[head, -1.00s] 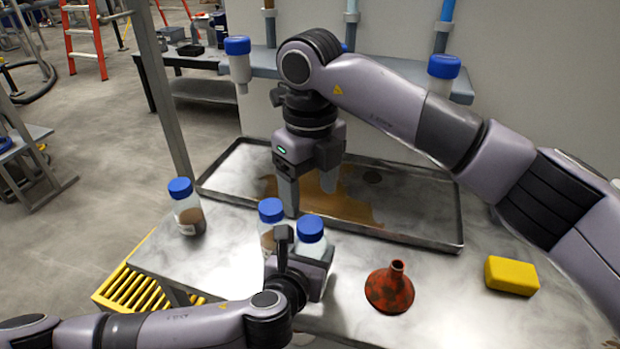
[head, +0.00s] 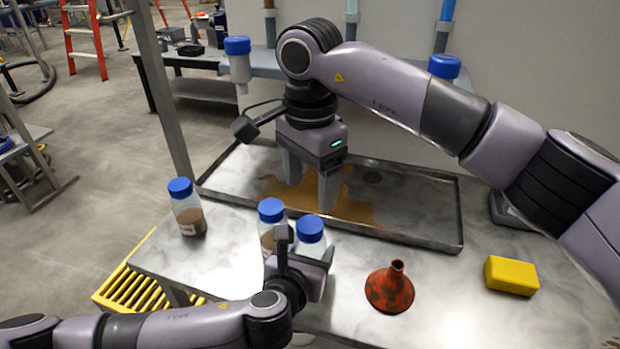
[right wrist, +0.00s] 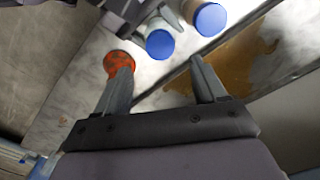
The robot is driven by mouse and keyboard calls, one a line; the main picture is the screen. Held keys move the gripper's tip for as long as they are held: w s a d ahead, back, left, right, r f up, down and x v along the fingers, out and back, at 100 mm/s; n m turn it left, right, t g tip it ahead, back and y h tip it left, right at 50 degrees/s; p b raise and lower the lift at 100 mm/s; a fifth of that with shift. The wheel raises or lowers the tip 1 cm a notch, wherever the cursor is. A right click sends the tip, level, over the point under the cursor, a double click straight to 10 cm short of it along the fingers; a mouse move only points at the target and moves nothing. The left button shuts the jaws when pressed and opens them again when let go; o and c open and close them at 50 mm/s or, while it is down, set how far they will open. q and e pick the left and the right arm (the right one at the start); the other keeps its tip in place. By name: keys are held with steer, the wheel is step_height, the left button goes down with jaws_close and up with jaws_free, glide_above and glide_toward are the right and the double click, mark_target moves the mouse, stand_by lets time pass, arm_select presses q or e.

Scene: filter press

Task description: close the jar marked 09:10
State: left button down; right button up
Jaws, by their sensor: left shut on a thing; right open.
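Three clear jars with blue caps stand on the metal table in the head view: a left jar (head: 188,210) with brown contents, a middle jar (head: 271,211) and a right jar (head: 311,229). No time marking is readable. My left gripper (head: 304,258) is shut on the right jar, partly hiding it and the middle jar. My right gripper (head: 310,206) is open and empty, pointing down above the tray side of the jars. In the right wrist view, the right jar's cap (right wrist: 160,43) lies beyond the open fingers, and the middle jar's cap (right wrist: 209,19) is farther up.
A shallow metal tray (head: 445,244) with a brown stain lies behind the jars. A rusty red funnel (head: 389,290) and a yellow block (head: 511,276) are at right. A yellow grate (head: 128,289) is at the left edge. Capped bottles (head: 238,62) hang at the back.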

mark_target(310, 224)
steer(key=shift+n, duration=1)
steer(key=shift+f, duration=4)
